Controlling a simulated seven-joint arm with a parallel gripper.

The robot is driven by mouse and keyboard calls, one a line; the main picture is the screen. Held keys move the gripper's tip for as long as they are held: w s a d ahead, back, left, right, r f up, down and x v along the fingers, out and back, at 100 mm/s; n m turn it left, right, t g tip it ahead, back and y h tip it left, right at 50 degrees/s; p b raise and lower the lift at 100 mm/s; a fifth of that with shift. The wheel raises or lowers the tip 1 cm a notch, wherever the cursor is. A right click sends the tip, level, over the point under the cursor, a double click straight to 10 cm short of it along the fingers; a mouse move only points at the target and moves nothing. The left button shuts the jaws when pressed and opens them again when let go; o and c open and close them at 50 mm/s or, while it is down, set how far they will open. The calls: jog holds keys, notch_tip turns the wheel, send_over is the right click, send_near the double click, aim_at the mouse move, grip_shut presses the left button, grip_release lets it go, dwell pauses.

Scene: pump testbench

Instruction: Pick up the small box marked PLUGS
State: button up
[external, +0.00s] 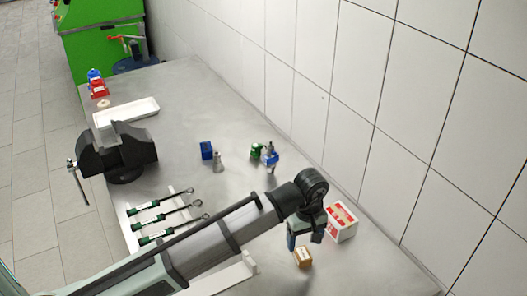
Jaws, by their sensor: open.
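A small brown-orange box (303,257) lies on the steel bench just below my gripper in the picture; its markings are too small to read. A larger white and red box (342,222) stands to the right of my gripper, and its print cannot be read either. I cannot confirm from lettering which box is marked PLUGS. My gripper (305,240) is open, pointing down near the small box, with no object visible in it. Whether its fingers are above or beside the box is hard to tell from this angle.
A black vise (118,152) sits at the bench's left edge, with a white tray (126,111) behind it. Several green-handled tools (160,219) lie on a rack. Blue and green parts (265,154) stand mid-bench. A tiled wall (340,90) borders the right side.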

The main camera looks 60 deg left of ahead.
aim_at(303, 254)
jog(key=shift+f, duration=2.95)
jog(key=shift+c, duration=0.4)
jog(key=c, duration=1.1)
